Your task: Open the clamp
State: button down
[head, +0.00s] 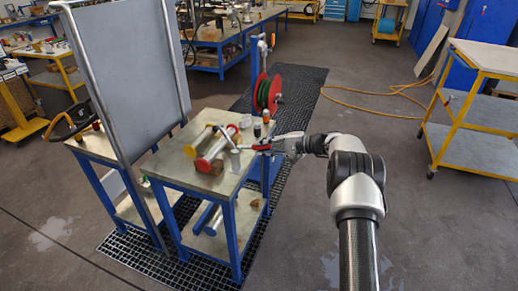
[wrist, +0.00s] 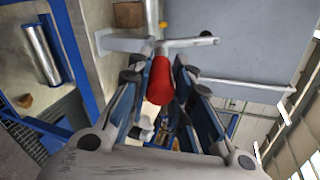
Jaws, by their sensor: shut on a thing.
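The clamp's red handle (wrist: 161,82) sits between my gripper's two fingers (wrist: 158,72) in the wrist view. My gripper is shut on it. A pale metal bar of the clamp (wrist: 190,43) crosses just beyond the handle's end. In the head view my gripper (head: 272,146) reaches in from the right, at the right edge of the small blue-legged table (head: 186,172). The red handle (head: 261,147) shows at its tip. The fingers partly hide the handle, and the clamp's jaw is not clear.
Red-ended (head: 202,163) and yellow-ended (head: 199,139) cylinders lie on the table. A red hose reel (head: 268,93) stands behind it. A large grey panel (head: 130,70) rises at the left. A yellow trolley (head: 484,58) stands right. Floor between trolley and arm is clear.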

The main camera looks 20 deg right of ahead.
jog(key=shift+s+d+f+t+y, duration=0.1)
jog(key=shift+d+f+t+y, duration=0.05)
jog(key=shift+f+t+y, duration=0.55)
jog(key=shift+f, duration=0.15)
jog(key=c, duration=1.4)
grip_release()
jog(key=v, duration=1.2)
